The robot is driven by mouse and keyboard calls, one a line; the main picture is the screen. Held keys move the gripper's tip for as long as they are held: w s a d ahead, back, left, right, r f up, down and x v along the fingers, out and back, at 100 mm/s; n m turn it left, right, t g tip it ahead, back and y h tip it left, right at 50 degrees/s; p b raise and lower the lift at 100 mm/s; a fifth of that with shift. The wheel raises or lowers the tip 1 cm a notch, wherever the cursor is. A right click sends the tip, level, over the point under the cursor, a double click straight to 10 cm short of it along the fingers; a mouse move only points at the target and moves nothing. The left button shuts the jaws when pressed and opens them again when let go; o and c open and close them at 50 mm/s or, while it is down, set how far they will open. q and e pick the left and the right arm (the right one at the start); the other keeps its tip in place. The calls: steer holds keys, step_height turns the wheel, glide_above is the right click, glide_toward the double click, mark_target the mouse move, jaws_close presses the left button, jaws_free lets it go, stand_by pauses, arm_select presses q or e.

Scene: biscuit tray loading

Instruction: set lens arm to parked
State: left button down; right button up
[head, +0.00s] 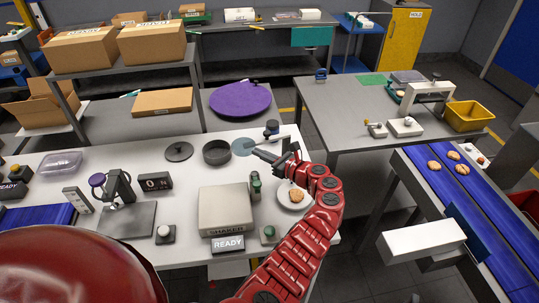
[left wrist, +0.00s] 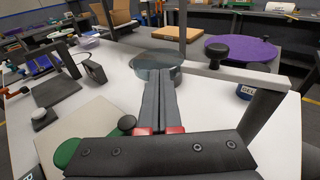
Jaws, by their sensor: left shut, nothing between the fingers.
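The lens arm shows in the left wrist view as a grey bar (left wrist: 240,75) with a black knob (left wrist: 217,48) on it and a grey post at the right. A round translucent lens (left wrist: 155,62) is at its left end. In the head view the lens is a blue-grey disc (head: 243,147) beside a black round pot; my gripper hides much of the arm. My left gripper (head: 256,152) is shut and empty, its tips close to the lens. It also shows in the left wrist view (left wrist: 161,84); I cannot tell whether it touches. My right gripper is not in view.
The black pot (head: 216,152) and a lid (head: 179,151) lie left of the lens. A small labelled jar (head: 271,130) stands behind. A conveyor (head: 480,190) is at the right.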

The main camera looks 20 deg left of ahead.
mark_target(251, 147)
arm_select(q)
steer(key=shift+a, duration=0.15)
steer(key=shift+w+a+r, duration=0.1)
steer(key=shift+w+a, duration=0.15)
steer(key=shift+a, duration=0.2)
steer(key=shift+b+x, duration=0.4)
steer(key=shift+x, duration=0.85)
steer(key=shift+w+d+r, duration=0.1)
steer(key=shift+w+r, duration=0.05)
steer(key=shift+r, duration=0.05)
